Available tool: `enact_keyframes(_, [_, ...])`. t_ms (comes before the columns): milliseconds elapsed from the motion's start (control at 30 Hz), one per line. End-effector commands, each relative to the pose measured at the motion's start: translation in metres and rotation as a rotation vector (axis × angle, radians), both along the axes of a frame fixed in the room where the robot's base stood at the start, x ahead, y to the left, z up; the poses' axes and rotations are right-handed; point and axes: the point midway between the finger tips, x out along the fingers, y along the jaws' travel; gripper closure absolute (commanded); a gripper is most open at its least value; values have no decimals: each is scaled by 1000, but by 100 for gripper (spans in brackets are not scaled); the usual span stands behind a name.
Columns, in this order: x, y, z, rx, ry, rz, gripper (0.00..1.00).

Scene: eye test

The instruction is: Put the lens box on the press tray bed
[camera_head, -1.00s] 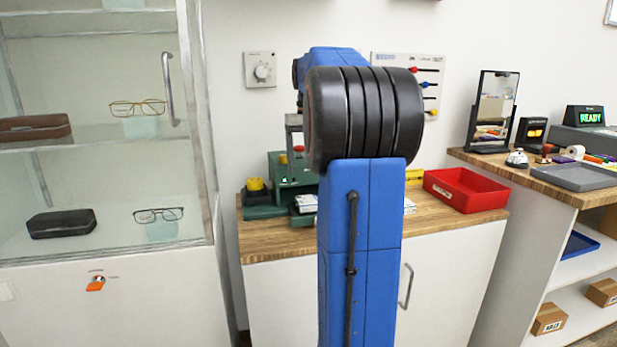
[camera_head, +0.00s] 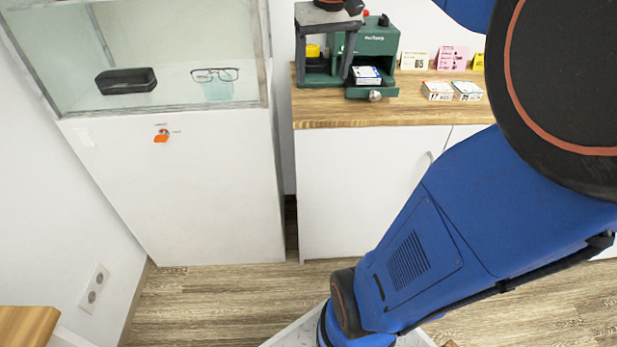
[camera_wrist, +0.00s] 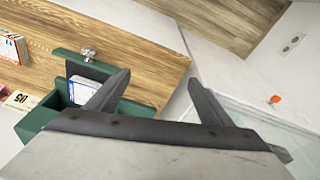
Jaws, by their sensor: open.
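A green press (camera_head: 378,42) stands on the wooden counter, with its tray bed (camera_head: 382,92) and a silver knob at the front. A white-and-blue lens box (camera_head: 366,74) lies on the tray bed; it also shows in the wrist view (camera_wrist: 84,86), partly hidden behind one finger. My gripper (camera_head: 323,58) is at the left of the press, its fingers pointing down. In the wrist view my gripper (camera_wrist: 158,78) has its fingers wide apart with nothing between them. The box is outside the fingers, beside the left one.
Two more small boxes (camera_head: 438,91) lie on the counter (camera_head: 410,112) right of the press, before several upright cards (camera_head: 452,58). A glass cabinet (camera_head: 180,90) with glasses and a black case stands left. My arm hides the right side.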

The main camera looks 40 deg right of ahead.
Motion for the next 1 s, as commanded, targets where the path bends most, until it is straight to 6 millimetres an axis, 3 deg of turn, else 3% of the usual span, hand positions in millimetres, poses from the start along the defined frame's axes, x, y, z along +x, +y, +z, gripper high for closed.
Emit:
enact_keyframes(33, [-12,18,-8,-5,-17,29,26])
enact_keyframes(200, [-48,66,-42,-19,-73,106,26])
enact_keyframes(500, [-116,128,-114,-25,-174,239,26])
enact_keyframes(733, [-147,148,-153,-22,-221,300,26])
enact_keyframes(1000, [-152,151,-160,-21,-231,309,26])
